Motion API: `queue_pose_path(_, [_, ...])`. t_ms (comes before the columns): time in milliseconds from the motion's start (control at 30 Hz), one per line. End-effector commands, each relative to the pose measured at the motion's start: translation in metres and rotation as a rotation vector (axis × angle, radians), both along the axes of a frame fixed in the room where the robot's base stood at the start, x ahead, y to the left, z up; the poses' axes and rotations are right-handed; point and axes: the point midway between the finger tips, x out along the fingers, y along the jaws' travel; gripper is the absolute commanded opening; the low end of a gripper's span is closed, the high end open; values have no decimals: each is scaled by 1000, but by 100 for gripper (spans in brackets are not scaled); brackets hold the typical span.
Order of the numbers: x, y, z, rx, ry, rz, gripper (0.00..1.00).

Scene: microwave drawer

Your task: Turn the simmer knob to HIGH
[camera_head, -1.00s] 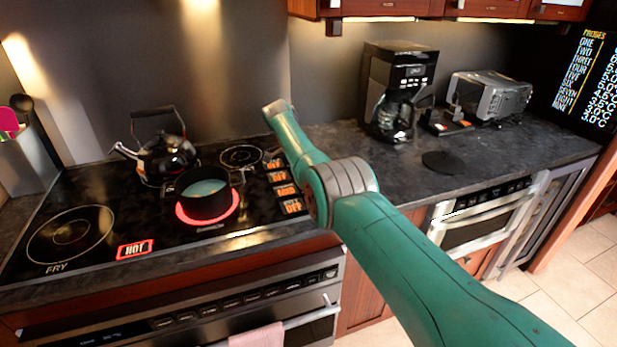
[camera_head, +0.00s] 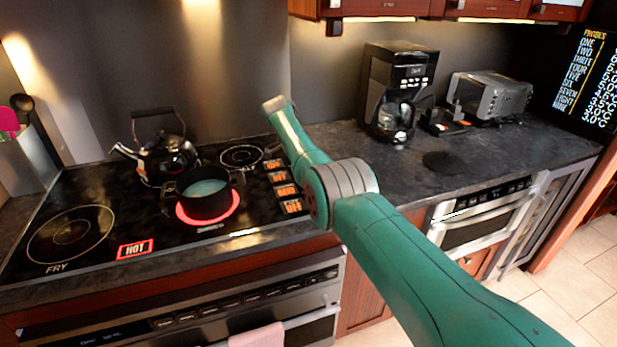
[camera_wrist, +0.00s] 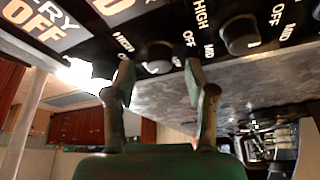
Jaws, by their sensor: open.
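In the wrist view, my gripper (camera_wrist: 159,74) is open, with one finger on each side of a round dark knob (camera_wrist: 158,57) with a pale front. I cannot tell whether the fingertips touch it. Small white OFF and HIGH lettering is beside the knob. I cannot tell which knob is the simmer one. In the head view, the gripper and knobs are hidden, and a SIMMER label (camera_head: 210,227) lies by a glowing red burner (camera_head: 237,207).
A black pot (camera_head: 207,203) stands on the red burner, and a kettle (camera_head: 168,157) stands behind it. A lit HOT sign (camera_head: 135,250) is at the front. A coffee maker (camera_head: 395,90) and toaster (camera_head: 490,95) stand on the right counter.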

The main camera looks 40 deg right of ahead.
Motion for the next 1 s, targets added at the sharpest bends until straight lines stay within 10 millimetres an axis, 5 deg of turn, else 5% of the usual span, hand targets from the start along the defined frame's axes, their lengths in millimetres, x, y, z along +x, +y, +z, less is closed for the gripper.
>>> queue_pose_path(500, [0, 1, 80, 1, 0, 1, 55])
queue_pose_path(1000, [0, 0, 86, 7, 1, 15, 55])
